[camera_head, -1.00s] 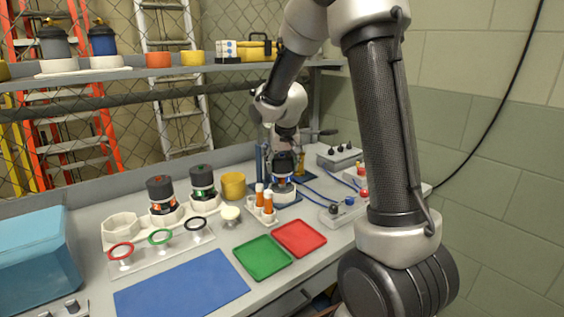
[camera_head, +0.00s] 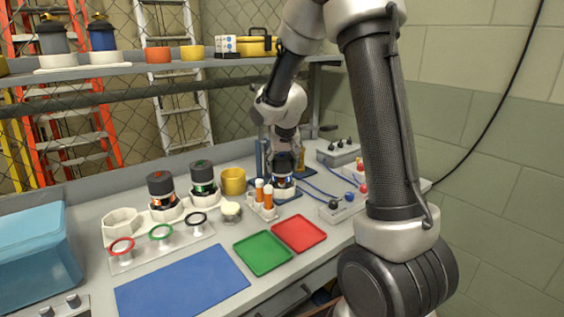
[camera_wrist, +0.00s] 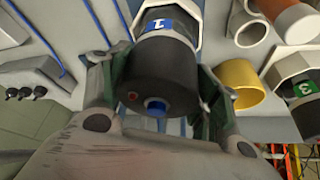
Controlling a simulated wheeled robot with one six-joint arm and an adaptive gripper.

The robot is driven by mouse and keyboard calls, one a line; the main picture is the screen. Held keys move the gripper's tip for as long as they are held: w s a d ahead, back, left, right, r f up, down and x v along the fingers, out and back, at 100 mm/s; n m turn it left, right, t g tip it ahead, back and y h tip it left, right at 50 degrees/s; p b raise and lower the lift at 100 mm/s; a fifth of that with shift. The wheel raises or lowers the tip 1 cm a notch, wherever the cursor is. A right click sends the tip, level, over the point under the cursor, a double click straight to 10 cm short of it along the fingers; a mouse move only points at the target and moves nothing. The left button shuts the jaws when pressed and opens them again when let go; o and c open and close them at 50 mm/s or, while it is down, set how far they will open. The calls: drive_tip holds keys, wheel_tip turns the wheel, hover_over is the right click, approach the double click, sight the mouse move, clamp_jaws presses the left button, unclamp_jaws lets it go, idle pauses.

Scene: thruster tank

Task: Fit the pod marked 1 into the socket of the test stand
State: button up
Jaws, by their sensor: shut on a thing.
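The pod marked 1 (camera_wrist: 160,68) is a dark cylinder with a blue label bearing a 1. It fills the middle of the wrist view, between the two fingers of my gripper (camera_wrist: 155,85), which is shut on it. In the head view the pod (camera_head: 283,163) is upright at the back of the bench, below my gripper (camera_head: 284,145). The white socket of the test stand (camera_head: 283,187) is directly beneath the pod, and the pod's lower end appears within or just over it. How deep it sits I cannot tell.
Two other pods, one red-marked (camera_head: 161,190) and one green-marked (camera_head: 203,177), stand in white holders at left. A yellow cup (camera_head: 233,181) and orange-capped tubes (camera_head: 264,193) are close to the stand. Blue cables (camera_head: 318,192) run right. Green (camera_head: 262,254) and red trays (camera_head: 299,234) lie in front.

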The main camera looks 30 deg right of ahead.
drive_tip(key=o, duration=1.7)
drive_tip(key=shift+r, duration=0.1)
drive_tip(key=v, duration=1.2)
